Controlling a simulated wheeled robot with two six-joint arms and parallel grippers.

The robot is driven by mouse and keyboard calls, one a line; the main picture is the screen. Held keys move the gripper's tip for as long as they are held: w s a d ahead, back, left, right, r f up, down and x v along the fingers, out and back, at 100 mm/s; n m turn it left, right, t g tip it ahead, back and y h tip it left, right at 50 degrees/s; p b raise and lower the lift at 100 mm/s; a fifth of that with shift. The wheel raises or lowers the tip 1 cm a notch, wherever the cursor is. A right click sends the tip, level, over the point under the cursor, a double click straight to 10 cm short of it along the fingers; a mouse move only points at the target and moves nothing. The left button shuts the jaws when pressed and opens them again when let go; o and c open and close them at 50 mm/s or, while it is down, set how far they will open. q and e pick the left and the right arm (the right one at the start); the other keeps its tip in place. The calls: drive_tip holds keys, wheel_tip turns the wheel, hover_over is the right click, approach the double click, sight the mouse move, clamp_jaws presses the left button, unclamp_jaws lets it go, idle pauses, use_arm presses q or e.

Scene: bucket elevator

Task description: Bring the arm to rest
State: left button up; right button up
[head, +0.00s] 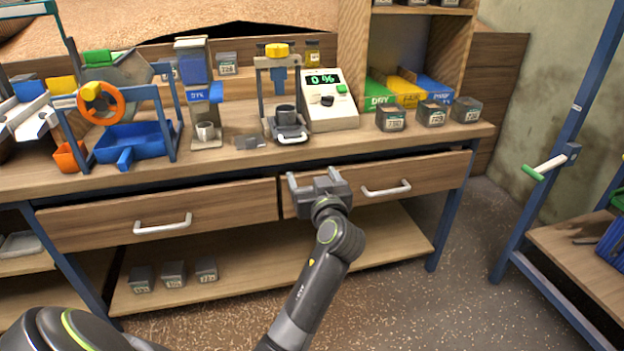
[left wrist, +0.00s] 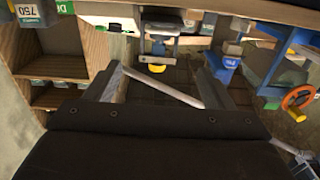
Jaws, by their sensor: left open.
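My left gripper (head: 314,178) is in front of the left part of the right drawer (head: 435,177), left of its white handle (head: 386,188). Its fingers are apart and nothing is seen held in them. My left arm reaches up to it from the bottom middle of the head view. In the left wrist view the open jaws (left wrist: 155,88) show, with a pale slanting bar between them; I cannot tell whether they touch it. My right gripper is not seen.
The workbench (head: 355,148) carries a scale (head: 328,105), a metal cup (head: 205,131), a blue tray with an orange wheel (head: 101,104) and several small grey bins. A blue-framed rack (head: 545,135) with a green-tipped crank stands right. Floor between is clear.

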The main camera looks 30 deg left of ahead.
use_arm(q)
drive_tip(key=shift+s+d, duration=0.1)
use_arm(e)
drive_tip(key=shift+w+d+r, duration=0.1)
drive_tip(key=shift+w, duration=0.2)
